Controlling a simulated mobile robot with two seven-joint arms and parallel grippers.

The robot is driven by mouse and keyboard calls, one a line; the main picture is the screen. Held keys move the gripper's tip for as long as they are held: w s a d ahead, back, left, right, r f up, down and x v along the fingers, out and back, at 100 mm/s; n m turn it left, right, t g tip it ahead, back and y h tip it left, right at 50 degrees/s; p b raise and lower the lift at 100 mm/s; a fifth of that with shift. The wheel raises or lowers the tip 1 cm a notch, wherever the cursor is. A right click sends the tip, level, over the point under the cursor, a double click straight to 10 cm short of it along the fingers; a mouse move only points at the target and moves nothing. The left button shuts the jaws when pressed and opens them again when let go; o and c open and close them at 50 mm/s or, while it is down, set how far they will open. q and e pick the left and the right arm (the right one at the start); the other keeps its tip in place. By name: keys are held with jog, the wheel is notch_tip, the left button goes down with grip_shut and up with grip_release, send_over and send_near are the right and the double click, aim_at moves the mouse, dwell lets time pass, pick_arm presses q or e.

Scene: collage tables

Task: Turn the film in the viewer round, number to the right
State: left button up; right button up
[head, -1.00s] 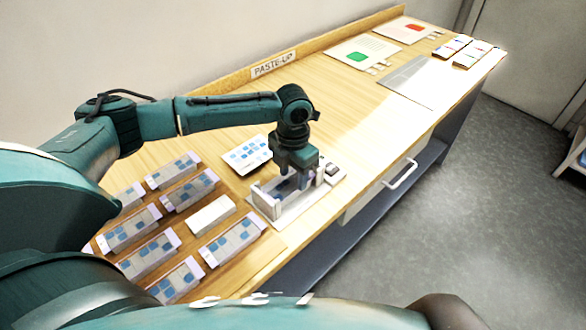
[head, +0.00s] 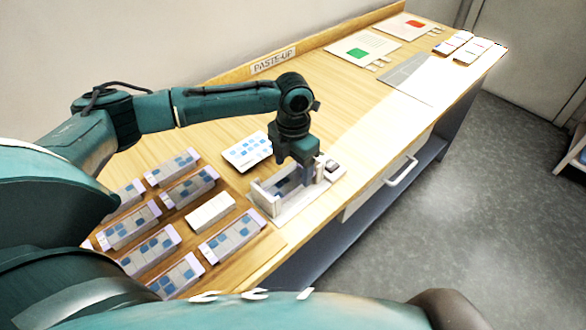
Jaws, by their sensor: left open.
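The viewer (head: 263,204) is a pale open-topped holder on a light base plate, near the table's front edge. A film with blue patches (head: 283,187) lies in it, partly hidden by my left gripper (head: 303,180). The gripper points down over the right part of the viewer; its fingertips are mostly hidden behind the viewer's wall and the gripper body. I cannot make out which way the film's number faces. My right gripper is not in view.
Several film blocks (head: 128,225) stand in rows left of the viewer, around a plain white block (head: 210,212). A blue-patterned card (head: 247,151) lies behind it. Farther right are a grey sheet (head: 410,79) and cards with a green (head: 357,53) and a red patch (head: 414,25). The table's middle is clear.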

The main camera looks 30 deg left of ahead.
pick_arm(q)
notch_tip(320, 180, up, 11)
jog(key=shift+r, duration=0.2)
dwell(0.6)
